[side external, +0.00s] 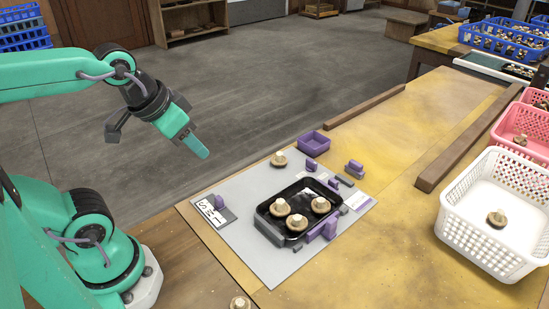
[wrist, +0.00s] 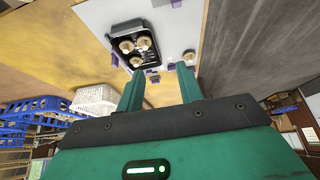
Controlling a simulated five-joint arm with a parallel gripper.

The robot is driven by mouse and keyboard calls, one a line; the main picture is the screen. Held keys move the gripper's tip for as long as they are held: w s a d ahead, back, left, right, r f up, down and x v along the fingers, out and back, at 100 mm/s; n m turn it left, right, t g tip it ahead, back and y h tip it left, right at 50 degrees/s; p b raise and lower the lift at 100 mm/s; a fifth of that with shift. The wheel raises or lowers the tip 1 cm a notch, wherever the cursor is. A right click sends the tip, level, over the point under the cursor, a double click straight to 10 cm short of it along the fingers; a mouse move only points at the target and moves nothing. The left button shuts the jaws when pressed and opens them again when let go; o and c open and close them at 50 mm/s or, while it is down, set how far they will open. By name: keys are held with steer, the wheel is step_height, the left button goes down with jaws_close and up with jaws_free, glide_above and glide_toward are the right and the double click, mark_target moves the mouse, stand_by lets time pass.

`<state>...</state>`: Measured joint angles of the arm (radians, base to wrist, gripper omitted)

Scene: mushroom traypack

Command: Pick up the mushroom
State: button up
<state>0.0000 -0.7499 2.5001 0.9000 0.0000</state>
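A loose brown-and-white mushroom (side external: 279,159) sits on the grey mat (side external: 262,252), behind the black tray (side external: 262,213). It also shows in the wrist view (wrist: 188,56), just beyond the right fingertip. Three more mushrooms lie in the tray: one at left (side external: 280,207), one at right (side external: 320,205) and one at front (side external: 297,223). My gripper (side external: 200,150) is raised in the air left of the mat, apart from every mushroom. In the wrist view my gripper (wrist: 160,82) has its two fingers spread with nothing between them.
Small purple blocks (side external: 323,229) and a purple box (side external: 313,144) stand around the tray. A white basket (side external: 475,235) at right holds a mushroom (side external: 497,217). Another mushroom (side external: 240,302) is at the bottom edge. Wooden bars (side external: 365,106) run along the table.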

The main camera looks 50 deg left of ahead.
steer(key=o, duration=0.8)
steer(key=shift+w, duration=0.1)
steer(key=n+g, duration=0.6)
steer(key=n, duration=0.3)
glide_above(279, 153)
step_height(279, 153, down, 15)
steer(key=shift+d+f, duration=0.1)
steer(key=shift+d, duration=0.05)
steer(key=shift+f, duration=0.3)
